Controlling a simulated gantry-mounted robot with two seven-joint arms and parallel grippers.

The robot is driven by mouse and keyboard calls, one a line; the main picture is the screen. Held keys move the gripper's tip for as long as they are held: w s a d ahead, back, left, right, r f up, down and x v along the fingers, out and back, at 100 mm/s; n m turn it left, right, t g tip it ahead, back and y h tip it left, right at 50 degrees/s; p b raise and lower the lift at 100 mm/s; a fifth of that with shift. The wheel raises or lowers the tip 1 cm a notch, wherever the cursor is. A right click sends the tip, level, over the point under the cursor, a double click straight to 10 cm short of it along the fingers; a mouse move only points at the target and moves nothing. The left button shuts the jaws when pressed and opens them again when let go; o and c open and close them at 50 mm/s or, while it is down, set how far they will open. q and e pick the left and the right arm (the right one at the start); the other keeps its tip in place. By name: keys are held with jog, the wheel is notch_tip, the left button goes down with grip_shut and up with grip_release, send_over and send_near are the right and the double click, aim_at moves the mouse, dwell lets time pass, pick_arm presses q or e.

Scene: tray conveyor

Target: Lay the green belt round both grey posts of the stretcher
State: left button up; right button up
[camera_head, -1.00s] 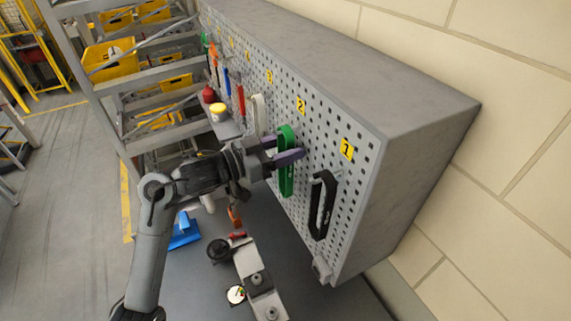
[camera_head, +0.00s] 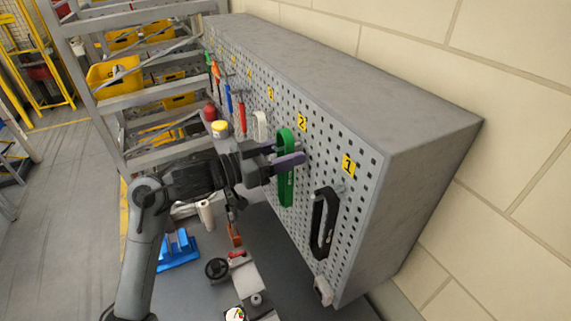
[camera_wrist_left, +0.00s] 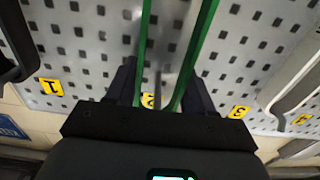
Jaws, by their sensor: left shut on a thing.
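The green belt (camera_head: 285,185) hangs as a long narrow loop on the pegboard below label 2. My left gripper (camera_head: 286,158) is at the belt's upper part, shut on it, close to the board. In the left wrist view the belt's two green strands (camera_wrist_left: 194,62) run up between the gripper's dark fingers (camera_wrist_left: 160,88), with a peg between the strands. The stretcher (camera_head: 250,284) lies on the bench at the bottom of the head view. One of its grey posts (camera_head: 257,299) shows; the rest is cut off by the frame edge. My right gripper is not in view.
A black belt (camera_head: 324,222) hangs to the right under label 1, and a white one (camera_head: 261,126) to the left. Red and blue tools hang farther along the pegboard (camera_head: 360,200). A blue stand (camera_head: 178,250) and a black handwheel (camera_head: 217,268) are on the bench.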

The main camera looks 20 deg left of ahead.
pick_arm(q)
jog(key=r, duration=0.2)
jog(key=r+b, duration=0.1)
jog(key=shift+s+a+r, duration=0.25)
jog(key=shift+a+r, duration=0.05)
jog(key=shift+a, duration=0.05)
jog(key=r+b+v, duration=0.2)
jog(key=b+v, duration=0.1)
jog(key=v, duration=1.5)
jog(key=shift+s+a, duration=0.2)
jog(key=shift+s, duration=0.2)
jog(key=b+v, duration=0.3)
jog(key=v, duration=0.4)
jog(key=shift+s+a, duration=0.15)
jog(key=shift+f, duration=0.15)
